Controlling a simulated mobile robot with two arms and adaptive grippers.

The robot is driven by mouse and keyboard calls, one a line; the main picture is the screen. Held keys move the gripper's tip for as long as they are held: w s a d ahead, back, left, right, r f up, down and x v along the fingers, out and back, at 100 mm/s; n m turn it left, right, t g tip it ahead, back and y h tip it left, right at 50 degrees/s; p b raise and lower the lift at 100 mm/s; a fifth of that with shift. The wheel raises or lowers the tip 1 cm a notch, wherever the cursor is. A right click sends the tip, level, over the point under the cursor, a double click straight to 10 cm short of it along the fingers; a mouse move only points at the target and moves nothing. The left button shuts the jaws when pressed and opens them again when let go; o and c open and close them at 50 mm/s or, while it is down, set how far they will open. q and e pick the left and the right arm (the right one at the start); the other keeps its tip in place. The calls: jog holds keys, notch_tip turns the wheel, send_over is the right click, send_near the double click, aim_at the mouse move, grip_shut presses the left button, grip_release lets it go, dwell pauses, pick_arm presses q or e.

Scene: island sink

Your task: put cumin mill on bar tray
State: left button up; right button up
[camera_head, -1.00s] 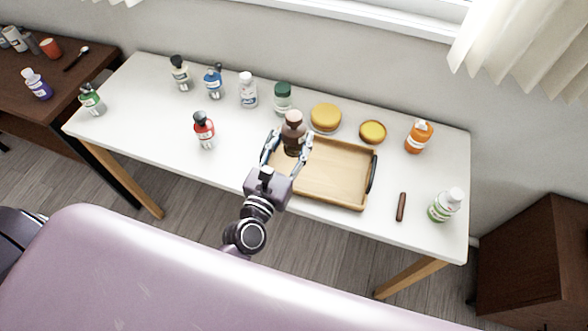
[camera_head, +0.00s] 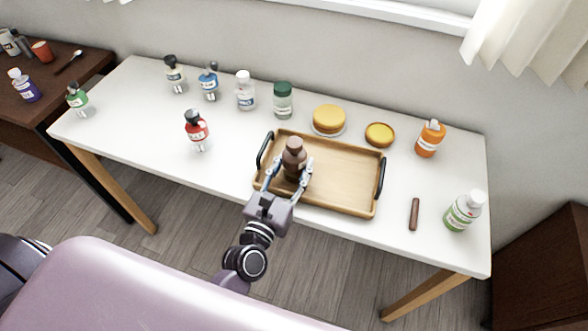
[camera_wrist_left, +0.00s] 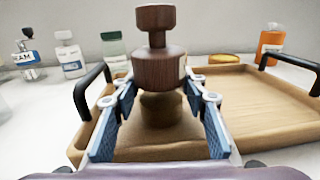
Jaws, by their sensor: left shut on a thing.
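The cumin mill (camera_head: 293,158) is a dark brown wooden mill with a round knob on top. It stands upright over the left part of the bar tray (camera_head: 345,204), a light wooden tray with black handles. My left gripper (camera_head: 288,172) is shut on the mill from the front. In the left wrist view the mill (camera_wrist_left: 158,68) is between the blue finger pads, and the tray (camera_wrist_left: 262,97) spreads below and to the right. The mill's base is partly hidden by the fingers, and I cannot tell whether it touches the tray floor. My right gripper is not in view.
Behind the tray are a green-capped jar (camera_head: 283,102), a yellow cake (camera_head: 329,118) and a small yellow dish (camera_head: 380,134). A red bottle (camera_head: 197,130) stands to the left. A brown stick (camera_head: 414,214) and a green-labelled bottle (camera_head: 463,211) are to the right. The tray's right part is empty.

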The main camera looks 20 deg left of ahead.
pick_arm(q)
jog(key=shift+f, duration=0.1)
jog(key=o, duration=1.2)
jog(key=shift+r, duration=0.25)
jog(key=shift+s+a+f+b, duration=0.15)
jog(key=shift+s+b, duration=0.25)
jog(key=shift+s, duration=1.6)
jog(key=shift+s+a+r+b, duration=0.15)
jog(key=shift+s+b, duration=0.25)
jog(key=shift+s, duration=1.6)
jog(key=shift+s+a+f+b, duration=0.15)
jog(key=shift+s+b, duration=0.25)
jog(key=shift+s, duration=1.6)
